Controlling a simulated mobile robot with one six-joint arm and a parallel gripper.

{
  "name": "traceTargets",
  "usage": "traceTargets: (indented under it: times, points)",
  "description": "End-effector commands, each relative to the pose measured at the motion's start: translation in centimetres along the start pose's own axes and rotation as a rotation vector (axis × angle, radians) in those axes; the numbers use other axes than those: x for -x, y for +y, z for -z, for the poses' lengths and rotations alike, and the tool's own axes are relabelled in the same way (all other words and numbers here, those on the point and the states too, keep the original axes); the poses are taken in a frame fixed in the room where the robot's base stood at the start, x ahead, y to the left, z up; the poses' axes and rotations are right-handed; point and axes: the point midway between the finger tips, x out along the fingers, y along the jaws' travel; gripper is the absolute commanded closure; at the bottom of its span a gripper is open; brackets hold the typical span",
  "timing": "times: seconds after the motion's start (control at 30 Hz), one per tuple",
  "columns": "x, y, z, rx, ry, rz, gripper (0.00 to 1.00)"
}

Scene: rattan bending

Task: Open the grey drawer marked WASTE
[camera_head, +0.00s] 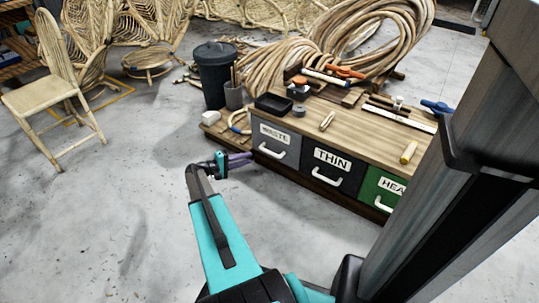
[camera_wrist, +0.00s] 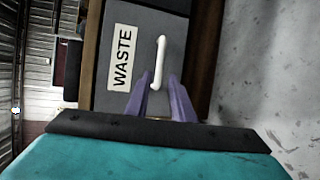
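The grey drawer marked WASTE (camera_head: 276,143) is the leftmost drawer front in the low wooden bench. It looks closed, flush with its neighbours. It has a white bar handle (camera_head: 271,151) below its label. My gripper (camera_head: 248,158) points at this drawer from the left. In the wrist view the drawer (camera_wrist: 139,38) and its handle (camera_wrist: 158,62) appear turned sideways. The two purple fingers (camera_wrist: 160,82) are apart with a gap between them, and the handle shows just beyond their tips, in line with that gap. Nothing is held. I cannot tell whether the fingers touch the handle.
A black THIN drawer (camera_head: 331,166) and a green drawer (camera_head: 382,188) sit to the right. Tools and a black tray (camera_head: 273,104) lie on the bench top (camera_head: 345,128). A dark bin (camera_head: 214,72) stands behind left. The floor (camera_head: 120,210) at left is clear.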

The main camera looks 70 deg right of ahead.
Motion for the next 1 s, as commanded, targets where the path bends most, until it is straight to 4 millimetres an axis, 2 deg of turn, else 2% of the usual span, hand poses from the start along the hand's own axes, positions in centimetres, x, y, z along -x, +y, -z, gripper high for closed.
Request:
traceTargets:
  times: [0.17, 0.37, 1.0]
  points:
    - [-0.3, -0.1, 0.0, 0.0, -0.001, 0.001, 0.78]
    - [-1.6, -0.2, 0.0, 0.0, -0.002, 0.001, 0.78]
    - [-10.5, -0.3, 0.0, 0.0, -0.002, 0.001, 0.78]
